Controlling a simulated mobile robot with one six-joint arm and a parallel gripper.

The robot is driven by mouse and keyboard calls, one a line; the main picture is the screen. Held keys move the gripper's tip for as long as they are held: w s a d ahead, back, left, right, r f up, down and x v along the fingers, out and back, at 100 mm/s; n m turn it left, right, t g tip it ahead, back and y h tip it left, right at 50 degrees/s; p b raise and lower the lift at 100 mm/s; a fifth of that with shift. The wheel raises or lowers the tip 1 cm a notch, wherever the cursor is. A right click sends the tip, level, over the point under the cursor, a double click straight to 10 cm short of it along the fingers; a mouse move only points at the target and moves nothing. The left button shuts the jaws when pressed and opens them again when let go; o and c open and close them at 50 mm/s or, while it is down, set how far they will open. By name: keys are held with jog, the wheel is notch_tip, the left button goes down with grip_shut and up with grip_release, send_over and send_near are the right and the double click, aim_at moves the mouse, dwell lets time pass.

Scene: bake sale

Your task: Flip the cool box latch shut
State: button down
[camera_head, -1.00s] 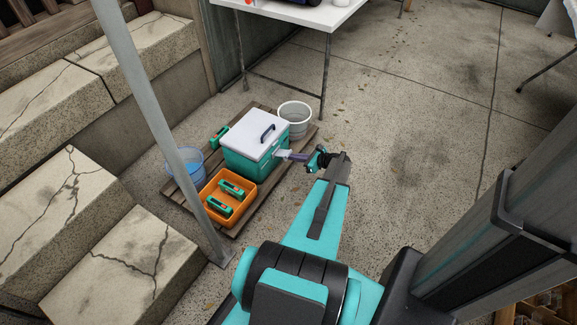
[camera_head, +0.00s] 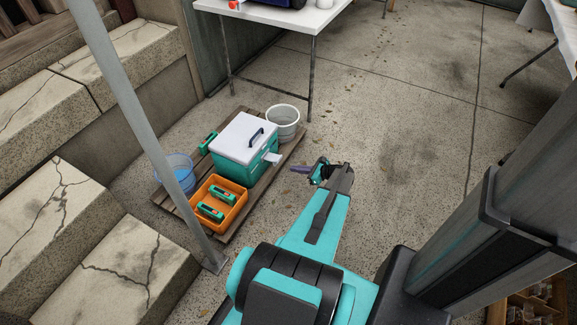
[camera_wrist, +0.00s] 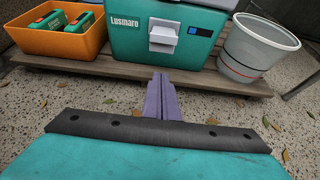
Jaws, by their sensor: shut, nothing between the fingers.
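My gripper (camera_head: 294,169) has purple fingers and is in front of the box, apart from the latch. In the wrist view my gripper (camera_wrist: 159,78) is shut and empty, pointing at the box below the latch.
The box stands on a low wooden pallet (camera_wrist: 220,82). An orange crate (camera_head: 236,213) with teal packs is beside it, a white bucket (camera_head: 283,122) on the other side, and a blue tub (camera_head: 178,163) behind the metal pole (camera_head: 128,122). Concrete floor to the right is clear.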

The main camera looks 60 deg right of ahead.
jog(key=shift+s+r+p, duration=0.2)
jog(key=shift+s, duration=1)
jog(key=shift+s+r+p, duration=0.15)
jog(key=shift+s, duration=1)
jog(key=w+b, duration=0.1)
jog(key=b, duration=0.4)
jog(key=w+f+b, duration=0.1)
jog(key=b, duration=0.4)
jog(key=shift+w+d+f+g+b, duration=0.15)
jog(key=shift+w+f+g+b, duration=0.05)
jog(key=shift+w+g+b, duration=0.2)
jog(key=shift+w, duration=0.1)
